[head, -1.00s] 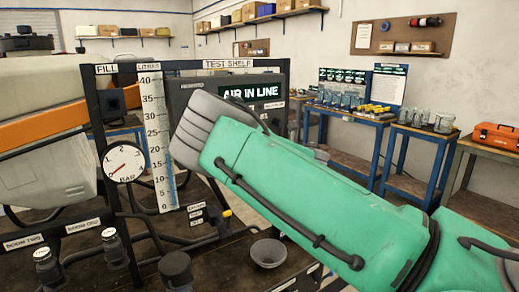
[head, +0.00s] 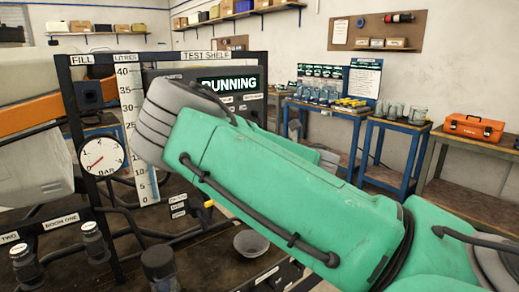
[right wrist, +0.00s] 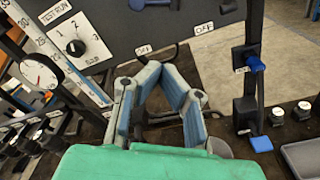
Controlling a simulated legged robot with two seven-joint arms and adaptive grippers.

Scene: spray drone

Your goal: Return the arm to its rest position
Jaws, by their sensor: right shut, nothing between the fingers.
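My right arm (head: 270,180), green with a grey wrist, reaches from the lower right across the middle of the head view, in front of the test shelf (head: 255,57). Its gripper is hidden there. In the right wrist view my right gripper (right wrist: 161,72) is shut and empty, its fingers meeting in front of the dark panel and apart from the dial. The dial (right wrist: 75,47) is marked TEST RUN with numbers. The panel display (head: 229,83) reads RUNNING, partly covered by my wrist. My left gripper is in neither view.
A pressure gauge (head: 102,156), a litre scale (head: 137,130), capped fittings (head: 95,240) and a grey bowl (head: 251,244) crowd the bench near my arm. Blue-handled valves (right wrist: 255,65) stand right of the gripper. An orange toolbox (head: 474,128) sits on a side bench.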

